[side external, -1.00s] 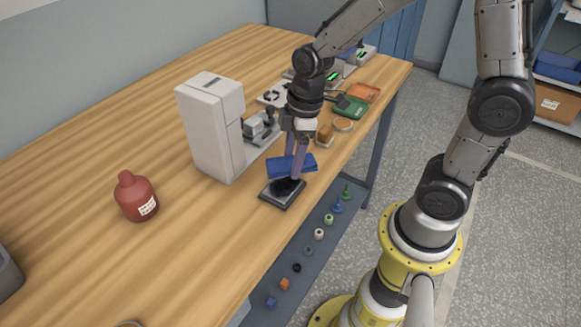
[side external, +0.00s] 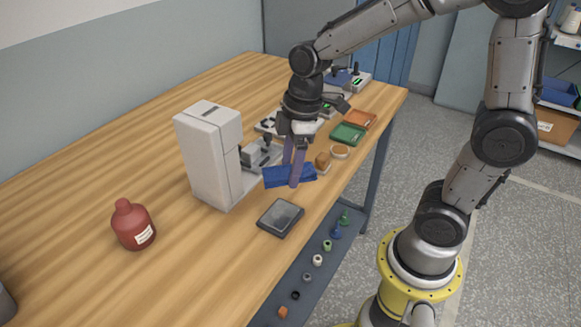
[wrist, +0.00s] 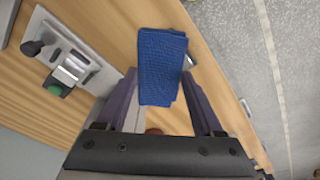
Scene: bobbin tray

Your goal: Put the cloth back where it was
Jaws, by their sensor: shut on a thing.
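The blue cloth (side external: 277,178) is a folded, textured piece between the fingers of my gripper (side external: 291,177). It hangs at or a little above the wooden bench, beside the white machine; I cannot tell whether it touches the bench. The wrist view shows the cloth (wrist: 162,60) between the two purple fingers of my gripper (wrist: 160,80), reaching out past their tips. A dark-framed grey pad (side external: 281,217) lies bare on the bench in front of the cloth.
The white machine (side external: 208,155) stands left of my gripper. A small orange-brown block (side external: 323,161), a round dish (side external: 340,152), a green tray (side external: 348,133) and an orange tray (side external: 360,118) lie behind, near the bench edge. A red bottle (side external: 133,226) stands at left, with clear bench between.

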